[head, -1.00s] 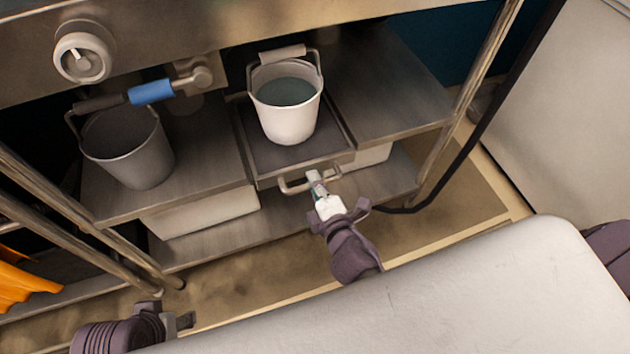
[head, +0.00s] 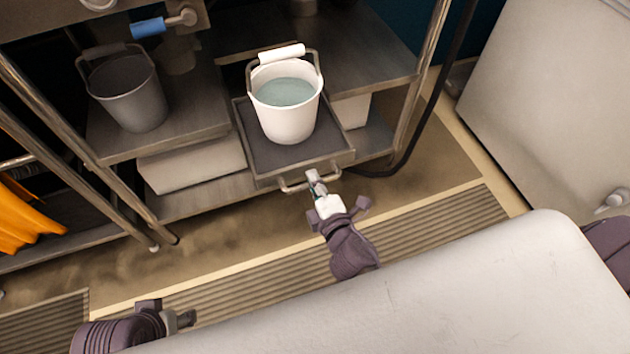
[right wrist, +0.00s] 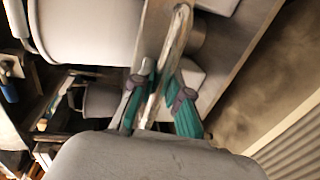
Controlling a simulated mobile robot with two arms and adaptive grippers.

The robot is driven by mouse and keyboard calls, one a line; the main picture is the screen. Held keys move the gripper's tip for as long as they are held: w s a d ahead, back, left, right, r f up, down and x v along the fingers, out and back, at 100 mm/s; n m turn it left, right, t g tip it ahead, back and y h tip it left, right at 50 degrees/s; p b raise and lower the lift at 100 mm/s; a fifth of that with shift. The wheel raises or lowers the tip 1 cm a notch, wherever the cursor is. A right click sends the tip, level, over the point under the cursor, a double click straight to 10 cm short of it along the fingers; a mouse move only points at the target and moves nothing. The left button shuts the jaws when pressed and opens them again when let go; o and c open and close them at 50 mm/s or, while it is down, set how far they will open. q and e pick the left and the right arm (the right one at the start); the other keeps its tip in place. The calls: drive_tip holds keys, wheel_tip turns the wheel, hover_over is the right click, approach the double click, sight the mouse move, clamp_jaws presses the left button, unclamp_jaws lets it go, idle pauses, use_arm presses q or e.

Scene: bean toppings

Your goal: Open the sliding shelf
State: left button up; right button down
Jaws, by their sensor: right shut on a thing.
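The sliding shelf (head: 262,160) is a dark tray with a metal rim, pulled out past the fixed shelves beside it. A white bucket (head: 287,122) of pale liquid stands upright on it. The shelf's bar handle (head: 292,186) is at its front edge. My right gripper (head: 315,184) is shut on this handle near its right end. In the right wrist view the handle (right wrist: 163,75) runs between the teal-padded fingers of the gripper (right wrist: 158,98). My left gripper (head: 186,319) is at the bottom left, away from the shelf; its finger gap is not clear.
A grey bucket (head: 130,95) stands on the fixed shelf to the left. A white box (head: 190,165) sits on the lower shelf. Metal table legs (head: 85,150) stand at left. A pale cabinet (head: 545,100) is at right. Floor in front of the shelf is clear.

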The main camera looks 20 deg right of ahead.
drive_tip(key=shift+w, duration=0.1)
drive_tip(key=c, duration=1.1)
unclamp_jaws()
drive_tip(key=shift+c, duration=0.2)
drive_tip(key=v, duration=0.7)
drive_tip(key=shift+s, duration=0.3)
